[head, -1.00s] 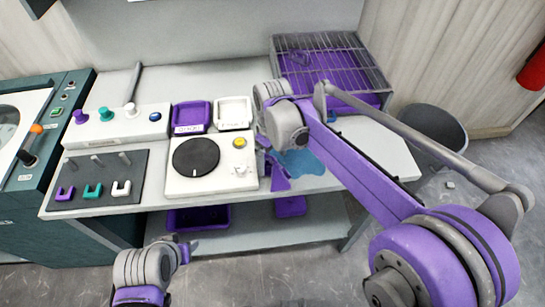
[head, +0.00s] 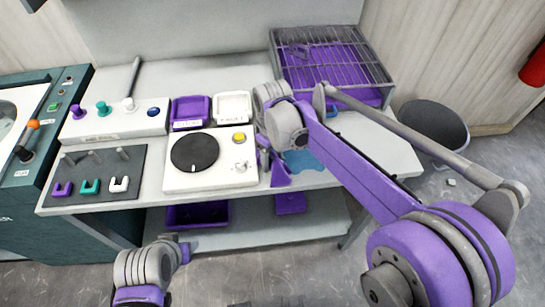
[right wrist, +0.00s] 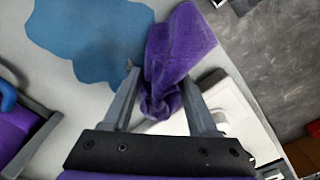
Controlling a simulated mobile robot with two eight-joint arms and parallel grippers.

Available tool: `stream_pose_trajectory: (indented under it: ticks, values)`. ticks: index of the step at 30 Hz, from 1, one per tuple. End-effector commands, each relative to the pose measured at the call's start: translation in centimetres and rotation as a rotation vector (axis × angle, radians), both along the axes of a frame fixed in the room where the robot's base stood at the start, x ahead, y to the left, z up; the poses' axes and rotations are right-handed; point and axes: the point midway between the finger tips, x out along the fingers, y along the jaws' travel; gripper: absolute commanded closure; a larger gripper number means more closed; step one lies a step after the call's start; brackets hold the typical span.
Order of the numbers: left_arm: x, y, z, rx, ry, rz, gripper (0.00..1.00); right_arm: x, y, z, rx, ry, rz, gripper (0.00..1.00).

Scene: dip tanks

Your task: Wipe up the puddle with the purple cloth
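The purple cloth (head: 279,176) hangs at the front edge of the table, just left of the blue puddle (head: 302,163). In the right wrist view the cloth (right wrist: 182,45) is bunched between the fingers of my right gripper (right wrist: 160,88), which is shut on it; its loose end spreads beyond the fingertips and overlaps the right edge of the puddle (right wrist: 88,38). In the head view my right arm covers part of the puddle. My left wrist shows at the bottom left, in front of the table, and its fingers cannot be made out.
A white device with a black disc (head: 195,153) stands left of the cloth. Behind it are a purple tray (head: 190,125) and a white tray (head: 233,121). A purple basin with a wire rack (head: 330,60) stands at the back right. A grey bin (head: 436,128) is right of the table.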

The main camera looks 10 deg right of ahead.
Motion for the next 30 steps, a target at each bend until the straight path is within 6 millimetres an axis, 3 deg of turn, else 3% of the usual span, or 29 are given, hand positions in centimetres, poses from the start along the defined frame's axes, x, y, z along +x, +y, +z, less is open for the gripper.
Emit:
stream_pose_trajectory:
  ticks: [2, 17, 30]
  values:
    - [0.00, 0.00, 0.00, 0.000, 0.000, 0.000, 0.50, 0.01, -0.02, -0.02, -0.001, -0.001, 0.000, 0.51]
    - [0.00, 0.00, 0.00, 0.000, 0.000, 0.000, 0.50, 0.01, -0.01, -0.01, 0.000, 0.000, 0.000, 1.00]
    - [0.00, 0.00, 0.00, 0.000, 0.000, 0.000, 0.50, 0.00, 0.00, 0.02, 0.000, 0.000, 0.000, 1.00]
